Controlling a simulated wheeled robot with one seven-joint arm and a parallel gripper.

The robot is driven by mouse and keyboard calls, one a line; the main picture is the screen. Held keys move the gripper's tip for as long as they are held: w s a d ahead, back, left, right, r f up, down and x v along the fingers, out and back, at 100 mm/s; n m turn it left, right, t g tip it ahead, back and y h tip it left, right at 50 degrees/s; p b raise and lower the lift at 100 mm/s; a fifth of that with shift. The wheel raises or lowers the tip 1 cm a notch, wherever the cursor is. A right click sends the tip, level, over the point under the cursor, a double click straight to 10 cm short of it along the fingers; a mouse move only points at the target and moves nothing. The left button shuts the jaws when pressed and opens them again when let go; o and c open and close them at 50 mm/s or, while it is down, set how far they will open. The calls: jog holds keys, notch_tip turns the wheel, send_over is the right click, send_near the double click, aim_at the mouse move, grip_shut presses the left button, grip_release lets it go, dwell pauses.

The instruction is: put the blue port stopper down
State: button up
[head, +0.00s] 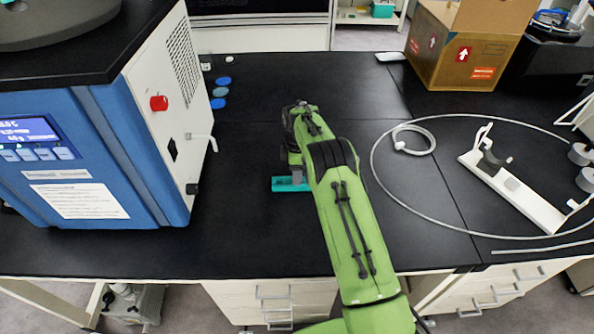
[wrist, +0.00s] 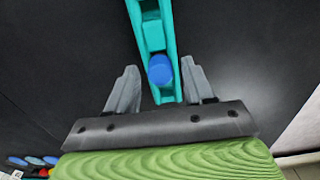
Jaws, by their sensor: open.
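The blue port stopper (wrist: 160,70) sits in the near end of a teal holder (wrist: 152,14), between my fingers in the wrist view. My gripper (wrist: 158,66) is open, with one finger on each side of the stopper and a visible gap to each. In the head view the teal holder (head: 286,185) lies on the black bench, under and beside my gripper (head: 294,174). The stopper is hidden there by my arm.
A blue-and-white freeze dryer (head: 128,160) stands at the left. At the right are a looped hose (head: 374,160), a white stand (head: 512,192) and a cardboard box (head: 462,50). The bench around the holder is clear.

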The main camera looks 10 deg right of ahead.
jog(key=s+r+m+t+p, duration=0.1)
jog(key=s+r+m+p, duration=0.2)
jog(key=r, duration=2)
jog(key=s+r+m+t+b, duration=0.1)
jog(key=s+r+m, duration=0.2)
jog(key=s+r, duration=0.3)
jog(key=s+r+m+t, duration=0.15)
jog(key=s+r, duration=0.25)
jog(key=s, duration=0.5)
jog(key=s+f+m+t, duration=0.2)
jog(key=s+m, duration=0.6)
jog(key=s, duration=1.3)
notch_tip(320, 180, down, 2)
jog(key=shift+s+f, duration=0.15)
jog(key=shift+s, duration=0.25)
jog(key=shift+s, duration=0.1)
